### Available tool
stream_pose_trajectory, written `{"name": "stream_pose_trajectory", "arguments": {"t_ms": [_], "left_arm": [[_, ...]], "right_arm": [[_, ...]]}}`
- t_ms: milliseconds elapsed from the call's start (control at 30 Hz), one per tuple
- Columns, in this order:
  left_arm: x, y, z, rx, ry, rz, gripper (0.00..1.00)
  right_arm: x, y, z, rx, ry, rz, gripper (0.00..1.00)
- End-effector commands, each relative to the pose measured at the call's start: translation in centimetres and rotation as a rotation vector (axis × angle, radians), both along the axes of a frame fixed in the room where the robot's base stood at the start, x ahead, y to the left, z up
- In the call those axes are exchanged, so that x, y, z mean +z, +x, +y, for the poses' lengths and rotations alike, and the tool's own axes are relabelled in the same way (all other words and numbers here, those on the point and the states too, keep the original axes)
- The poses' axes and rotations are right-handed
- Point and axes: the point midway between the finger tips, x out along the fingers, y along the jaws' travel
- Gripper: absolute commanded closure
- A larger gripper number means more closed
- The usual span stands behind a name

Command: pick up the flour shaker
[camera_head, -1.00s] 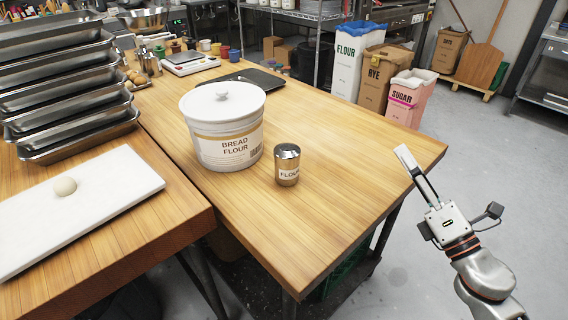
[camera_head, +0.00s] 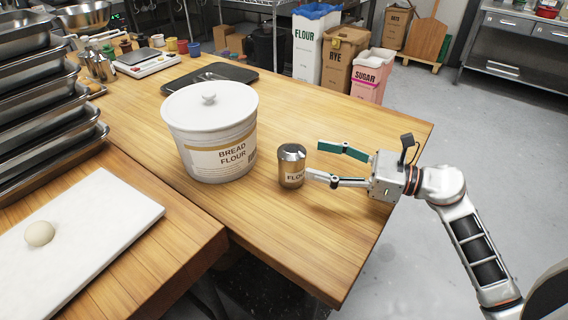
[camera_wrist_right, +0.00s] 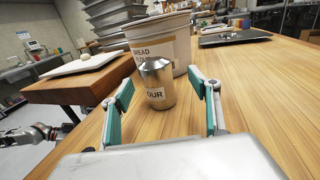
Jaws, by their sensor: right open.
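A white bread flour tub (camera_head: 213,135) stands close to the left of the shaker. A dark tray (camera_head: 240,73) lies behind. A white board (camera_head: 92,222) with a dough ball (camera_head: 39,233) is on the left table. The right part of the tabletop is clear.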

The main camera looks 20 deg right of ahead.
Motion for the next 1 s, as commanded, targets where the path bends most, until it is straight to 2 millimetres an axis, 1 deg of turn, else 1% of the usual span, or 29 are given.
{"name": "stream_pose_trajectory", "arguments": {"t_ms": [33, 200, 267, 433, 533, 667, 867, 967, 1000], "left_arm": [[0.3, 0.0, -0.2, -0.001, -0.004, -0.002, 0.54], [0.4, -0.2, -0.7, -0.002, -0.014, 0.002, 0.54], [0.4, -0.4, -0.7, -0.002, -0.014, 0.005, 0.54], [0.6, -0.9, -0.6, 0.001, -0.017, 0.013, 0.54], [0.5, -0.9, -0.6, 0.002, -0.018, 0.015, 0.54], [0.3, -1.0, -0.5, 0.003, -0.017, 0.019, 0.54], [0.1, -0.9, -0.4, 0.004, -0.015, 0.021, 0.54], [0.2, -0.9, -0.4, 0.004, -0.015, 0.018, 0.54], [0.2, -0.8, -0.4, 0.004, -0.016, 0.017, 0.54]], "right_arm": [[0.2, 0.3, 0.5, 0.001, 0.004, -0.002, 0.39], [0.2, 1.2, 2.0, 0.001, 0.005, -0.001, 0.39], [0.1, 1.4, 2.5, 0.001, 0.005, -0.001, 0.39], [0.0, 2.3, 4.8, 0.002, 0.007, -0.003, 0.39], [-0.1, 3.1, 5.7, 0.000, 0.006, -0.002, 0.39], [-0.2, 3.5, 6.2, 0.001, 0.003, -0.001, 0.39], [-0.3, 3.5, 6.3, 0.001, 0.003, 0.000, 0.39], [-0.3, 3.5, 6.3, 0.001, 0.003, 0.000, 0.62], [-0.3, 3.5, 6.2, 0.001, 0.003, 0.000, 0.72]]}}
